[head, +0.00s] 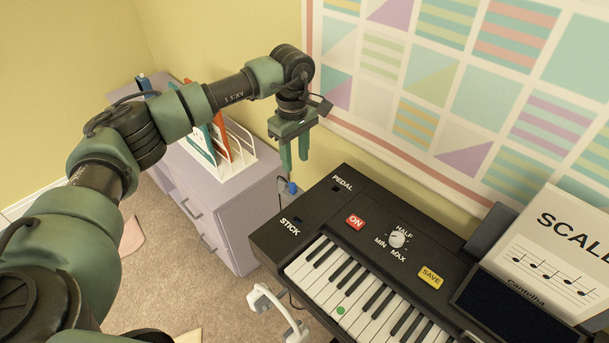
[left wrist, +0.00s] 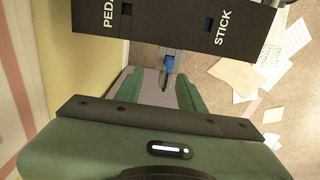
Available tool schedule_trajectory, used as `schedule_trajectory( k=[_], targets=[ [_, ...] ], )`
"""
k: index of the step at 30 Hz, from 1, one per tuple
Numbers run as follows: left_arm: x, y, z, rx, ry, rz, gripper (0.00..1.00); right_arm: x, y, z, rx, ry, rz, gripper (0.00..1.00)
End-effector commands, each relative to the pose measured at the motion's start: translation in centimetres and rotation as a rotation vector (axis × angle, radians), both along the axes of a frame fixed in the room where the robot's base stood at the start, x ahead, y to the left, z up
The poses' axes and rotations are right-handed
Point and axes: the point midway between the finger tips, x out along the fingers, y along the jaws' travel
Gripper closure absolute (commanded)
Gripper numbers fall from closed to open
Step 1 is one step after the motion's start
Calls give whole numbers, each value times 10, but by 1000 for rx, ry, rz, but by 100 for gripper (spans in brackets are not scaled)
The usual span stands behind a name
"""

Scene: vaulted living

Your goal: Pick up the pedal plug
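The pedal plug, a small blue piece (head: 291,187), shows just beyond the left end of the black keyboard (head: 262,240), below the PEDAL label. It also shows in the left wrist view (left wrist: 169,63), past my fingertips, with a dark thin part pointing toward the gripper. What holds it up is unclear. My left gripper (head: 295,163) points down above the plug, apart from it. Its two green fingers are spread and empty; they also show in the left wrist view (left wrist: 160,90). The sockets marked PEDAL (head: 336,188) and STICK (head: 297,220) look empty. My right gripper is not visible.
A lilac drawer cabinet (head: 228,215) with a white file rack (head: 238,152) stands behind. A wall with a patterned hanging (head: 440,90) is close behind the keyboard. White headphones (head: 275,305) sit at its front. Papers (left wrist: 238,76) lie on the carpet.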

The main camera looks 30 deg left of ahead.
Motion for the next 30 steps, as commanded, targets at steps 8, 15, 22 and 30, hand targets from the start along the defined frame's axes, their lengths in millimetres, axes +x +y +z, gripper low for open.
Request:
schedule_trajectory(
  k=[8, 15, 22, 30],
  targets=[
    [-2, 5, -27, 16, 6, 1, 61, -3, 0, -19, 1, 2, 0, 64],
    [-8, 2, -55, 14, 7, 0, 61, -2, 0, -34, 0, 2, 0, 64],
    [-8, 1, -77, 12, 3, 1, 61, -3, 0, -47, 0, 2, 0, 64],
    [-8, 1, -76, 12, 4, 1, 86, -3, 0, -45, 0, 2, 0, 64]
  ],
)
